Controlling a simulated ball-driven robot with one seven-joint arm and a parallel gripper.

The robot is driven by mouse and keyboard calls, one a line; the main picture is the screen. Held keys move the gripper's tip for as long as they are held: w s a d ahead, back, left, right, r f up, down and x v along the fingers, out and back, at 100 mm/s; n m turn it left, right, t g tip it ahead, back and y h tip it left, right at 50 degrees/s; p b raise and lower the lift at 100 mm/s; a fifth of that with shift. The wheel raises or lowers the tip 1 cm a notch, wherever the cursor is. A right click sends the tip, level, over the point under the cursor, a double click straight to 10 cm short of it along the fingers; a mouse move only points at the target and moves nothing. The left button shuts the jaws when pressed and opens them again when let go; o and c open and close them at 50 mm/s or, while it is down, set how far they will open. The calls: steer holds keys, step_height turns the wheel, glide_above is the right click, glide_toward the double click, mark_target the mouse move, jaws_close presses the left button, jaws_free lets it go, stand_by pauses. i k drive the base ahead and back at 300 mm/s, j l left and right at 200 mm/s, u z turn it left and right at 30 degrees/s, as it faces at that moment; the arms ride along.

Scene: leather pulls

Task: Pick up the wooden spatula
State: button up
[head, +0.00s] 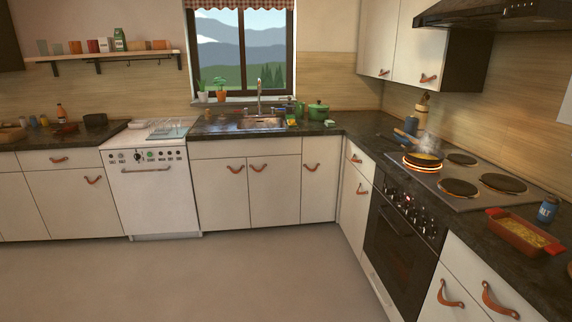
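I cannot make out a wooden spatula for certain. A tan, wooden-looking object (423,104) stands upright at the back of the right counter, near the corner; it is too small to tell what it is. A frying pan (424,159) with yellow food sits on the glowing back-left burner of the hob and steams. My gripper is not in view.
The hob (472,204) is set in the dark right counter above an oven (395,240). A red baking dish (521,235) and a blue jar (547,208) stand at its near end. A green pot (318,111) stands right of the sink (260,124). The floor (200,275) is clear.

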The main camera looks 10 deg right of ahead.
mark_target(396, 130)
steer(key=i, duration=1.85)
steer(key=i+z, duration=0.1)
steer(key=i, duration=0.5)
steer(key=i+j, duration=0.15)
steer(key=i, duration=0.5)
steer(key=i+z, duration=0.15)
steer(key=i, duration=0.45)
